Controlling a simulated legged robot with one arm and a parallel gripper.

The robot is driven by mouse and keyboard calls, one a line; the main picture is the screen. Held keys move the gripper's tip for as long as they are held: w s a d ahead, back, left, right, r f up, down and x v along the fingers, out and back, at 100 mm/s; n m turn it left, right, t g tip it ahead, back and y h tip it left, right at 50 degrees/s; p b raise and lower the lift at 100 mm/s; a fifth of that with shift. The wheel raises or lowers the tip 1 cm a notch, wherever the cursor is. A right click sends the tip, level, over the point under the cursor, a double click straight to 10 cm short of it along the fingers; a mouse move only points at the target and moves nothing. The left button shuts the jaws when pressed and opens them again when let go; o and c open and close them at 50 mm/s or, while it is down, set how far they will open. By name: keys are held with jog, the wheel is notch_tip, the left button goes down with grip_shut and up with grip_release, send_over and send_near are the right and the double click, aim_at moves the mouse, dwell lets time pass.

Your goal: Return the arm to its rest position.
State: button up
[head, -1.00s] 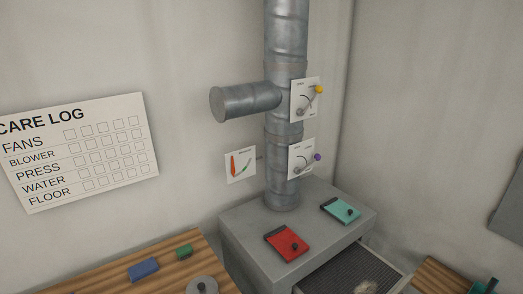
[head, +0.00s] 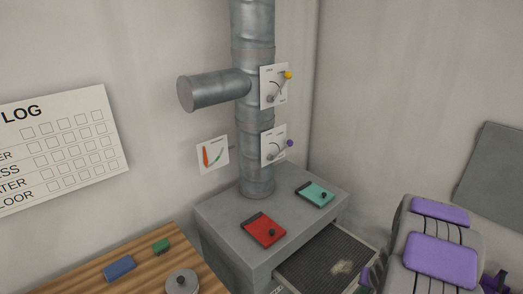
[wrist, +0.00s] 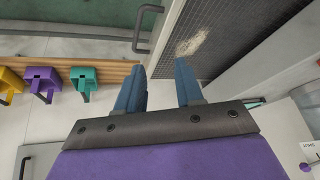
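My gripper (wrist: 161,78) shows in the wrist view with its two blue fingers apart and nothing between them. Floor, a wooden edge and a dark mesh tray lie beyond the fingers. In the head view, my purple and grey arm stands at the lower right, beside the mesh tray (head: 308,262). The fingertips cannot be made out clearly in the head view.
A grey cabinet (head: 228,222) bears a red panel (head: 262,231) and a teal panel (head: 314,194). A metal duct (head: 254,100) rises behind them. A wooden bench (head: 150,285) stands at lower left. Yellow, purple and teal items (wrist: 84,78) line a wooden edge.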

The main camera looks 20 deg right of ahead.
jog(key=s+a+r+n+g, duration=0.2)
jog(key=a+r, duration=0.7)
jog(key=a, duration=0.1)
jog(key=s+a+r+n+g, duration=0.2)
jog(key=a+r, duration=0.6)
jog(key=a, duration=0.3)
jog(key=s+a+r+n+g+y, duration=0.1)
jog(key=s+a+r+n, duration=0.1)
jog(key=s+a, duration=0.6)
jog(key=s+a+r+n+g+y, duration=0.1)
jog(key=s+a+r+n+y, duration=0.1)
jog(key=s+a+r, duration=0.3)
jog(key=s+a, duration=0.3)
jog(key=shift+s+a+r+g, duration=0.25)
jog(key=shift+s+a+g, duration=0.05)
jog(key=shift+a, duration=0.05)
